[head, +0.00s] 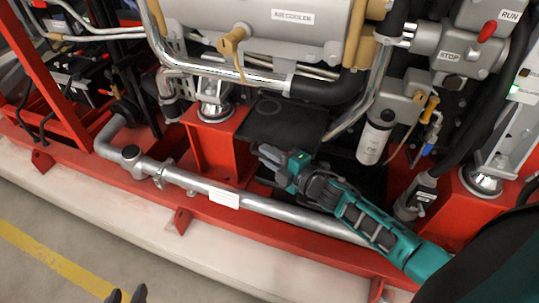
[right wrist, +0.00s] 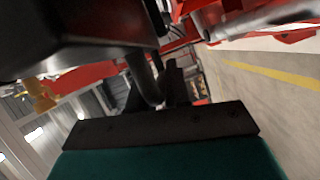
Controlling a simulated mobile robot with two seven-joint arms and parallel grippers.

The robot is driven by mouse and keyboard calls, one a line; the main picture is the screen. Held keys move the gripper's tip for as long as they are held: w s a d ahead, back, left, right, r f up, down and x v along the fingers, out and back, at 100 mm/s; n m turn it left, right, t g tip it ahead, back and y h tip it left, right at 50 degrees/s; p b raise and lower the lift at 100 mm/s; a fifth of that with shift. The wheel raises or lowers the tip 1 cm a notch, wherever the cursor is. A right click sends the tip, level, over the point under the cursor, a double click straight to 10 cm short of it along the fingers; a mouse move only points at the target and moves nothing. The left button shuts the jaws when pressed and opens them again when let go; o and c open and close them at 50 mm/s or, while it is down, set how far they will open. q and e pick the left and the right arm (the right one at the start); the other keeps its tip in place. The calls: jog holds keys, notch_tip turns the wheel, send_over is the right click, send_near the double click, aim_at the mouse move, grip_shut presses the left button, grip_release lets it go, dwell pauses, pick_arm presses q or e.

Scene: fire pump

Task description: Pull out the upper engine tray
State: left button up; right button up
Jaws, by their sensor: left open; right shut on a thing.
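The upper engine tray (head: 287,122) is a flat black panel with a faint ring mark, set under the engine in the head view. In the right wrist view a large dark surface, likely this tray (right wrist: 75,42), fills the upper left. My right gripper (head: 268,156), on the teal arm, is at the tray's front edge. In the wrist view its fingers (right wrist: 154,88) are closed around a dark curved piece beneath that surface, likely the tray's handle. The exact contact is hidden in the head view. My left gripper (head: 127,294) is open and empty at the bottom edge, over the floor.
A silver pipe (head: 270,207) runs along the red base frame (head: 100,178) in front of the tray. A white filter canister (head: 373,143) hangs to its right. A red mount block (head: 215,143) stands to its left. Free floor with a yellow line (head: 50,258) lies at lower left.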

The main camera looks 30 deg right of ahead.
grip_shut()
jog(key=s+a+p, duration=0.2)
jog(key=s+a, duration=0.6)
jog(key=a, duration=0.1)
jog(key=shift+s+a, duration=0.4)
jog(key=o, duration=0.6)
grip_release()
jog(key=shift+c, duration=0.2)
